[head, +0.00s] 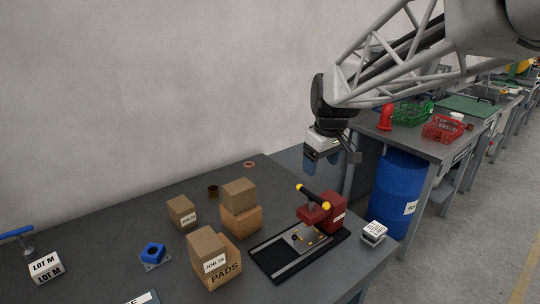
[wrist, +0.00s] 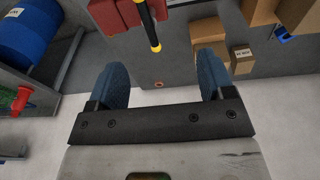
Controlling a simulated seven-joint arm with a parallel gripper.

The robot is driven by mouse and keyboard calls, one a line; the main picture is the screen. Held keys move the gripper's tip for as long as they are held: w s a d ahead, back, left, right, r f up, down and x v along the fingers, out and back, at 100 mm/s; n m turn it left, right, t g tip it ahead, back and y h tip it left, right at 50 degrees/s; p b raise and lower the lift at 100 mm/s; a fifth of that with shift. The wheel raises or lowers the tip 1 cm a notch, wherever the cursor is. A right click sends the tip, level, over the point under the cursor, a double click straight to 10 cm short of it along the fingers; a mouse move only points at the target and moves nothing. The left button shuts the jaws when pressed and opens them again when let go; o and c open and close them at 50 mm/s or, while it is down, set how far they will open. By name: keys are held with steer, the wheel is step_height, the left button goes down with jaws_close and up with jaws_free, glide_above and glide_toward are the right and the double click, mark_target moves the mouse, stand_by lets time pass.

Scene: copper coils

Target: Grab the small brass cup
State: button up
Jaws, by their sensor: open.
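A small brown-brass cup (head: 213,191) stands upright on the dark workbench in the head view, behind the cardboard boxes and near the wall side. I cannot make it out in the wrist view; my right-hand finger may hide it there. My gripper (head: 328,160) is open and empty, held in the air above the back right part of the bench. It is well to the right of the cup and higher. In the wrist view both blue fingers (wrist: 162,70) are spread apart with nothing between them.
A copper ring (head: 249,164) lies at the bench's back edge. Stacked cardboard boxes (head: 240,194) stand just right of the cup, and a small box (head: 181,212) to its left. A red press (head: 324,212) with a yellow-tipped handle stands below my gripper. A blue drum (head: 402,190) is right.

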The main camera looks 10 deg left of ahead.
steer(key=w+a+f+n, duration=0.3)
steer(key=w+a, duration=0.5)
steer(key=w, duration=0.1)
steer(key=n+g, duration=0.2)
steer(key=n, duration=0.7)
glide_above(213, 189)
steer(key=s+d, duration=0.1)
steer(key=d, duration=0.1)
step_height(213, 189, down, 20)
steer(key=shift+s+a+f+y, duration=0.1)
steer(key=shift+s+a+y, duration=0.1)
steer(key=shift+a+y, duration=0.1)
steer(key=shift+f, duration=1.3)
steer(key=shift+s+a+f, duration=0.1)
steer(key=shift+a+f, duration=0.1)
steer(key=shift+f, duration=1.1)
steer(key=shift+s+a+f, duration=0.1)
steer(key=shift+a+f, duration=0.05)
steer(key=shift+f, duration=1.15)
